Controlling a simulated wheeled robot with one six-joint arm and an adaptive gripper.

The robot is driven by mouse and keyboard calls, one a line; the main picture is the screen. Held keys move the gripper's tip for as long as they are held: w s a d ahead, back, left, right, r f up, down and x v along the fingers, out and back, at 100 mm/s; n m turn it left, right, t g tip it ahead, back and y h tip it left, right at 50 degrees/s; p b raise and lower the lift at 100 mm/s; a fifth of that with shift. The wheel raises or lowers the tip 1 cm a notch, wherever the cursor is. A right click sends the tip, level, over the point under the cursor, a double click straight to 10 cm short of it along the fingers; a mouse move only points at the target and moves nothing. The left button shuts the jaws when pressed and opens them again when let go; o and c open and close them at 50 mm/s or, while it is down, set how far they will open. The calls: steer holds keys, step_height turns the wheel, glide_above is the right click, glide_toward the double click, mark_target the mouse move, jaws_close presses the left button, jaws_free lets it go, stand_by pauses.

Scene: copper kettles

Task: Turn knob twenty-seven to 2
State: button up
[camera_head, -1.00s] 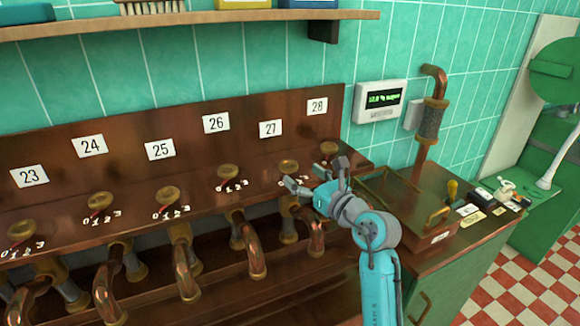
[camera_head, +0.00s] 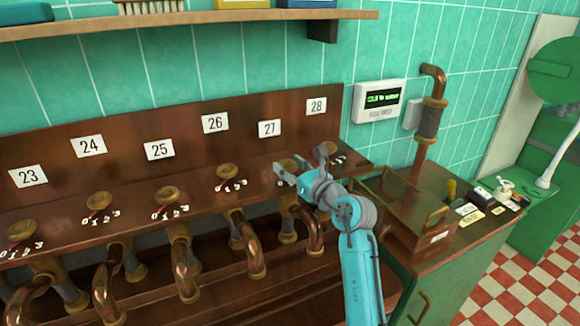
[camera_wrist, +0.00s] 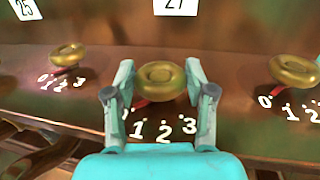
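Knob twenty-seven is a round brass knob (camera_wrist: 160,79) under the label 27 (camera_head: 269,128) on the copper panel. In the wrist view it sits between the two fingers of my gripper (camera_wrist: 160,86). The fingers are apart, one on each side, with a gap showing beside the knob. The numbers 1, 2 (camera_wrist: 163,133) and 3 are visible below it; the 0 is mostly hidden by the left finger. A bit of red shows at the knob's lower left, on the 0 side. In the head view my gripper (camera_head: 300,166) partly covers the knob.
Knob 26 (camera_head: 228,172) and knob 28 (camera_wrist: 294,70) stand close on either side. Copper pipes (camera_head: 252,258) run below the panel. A shelf (camera_head: 190,22) hangs above. A lidded copper box (camera_head: 400,222) stands right of the panel.

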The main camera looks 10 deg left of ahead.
steer(key=shift+w+g, duration=0.1)
steer(key=shift+g, duration=0.2)
steer(key=shift+w+d+n+g+y, duration=0.1)
steer(key=shift+d+n+g+y, duration=0.05)
steer(key=shift+n+g+y, duration=1.75)
steer(key=shift+n+g, duration=0.4)
steer(key=shift+g, duration=0.4)
steer(key=o, duration=1.2)
steer(key=shift+c, duration=0.2)
steer(key=v, duration=1.2)
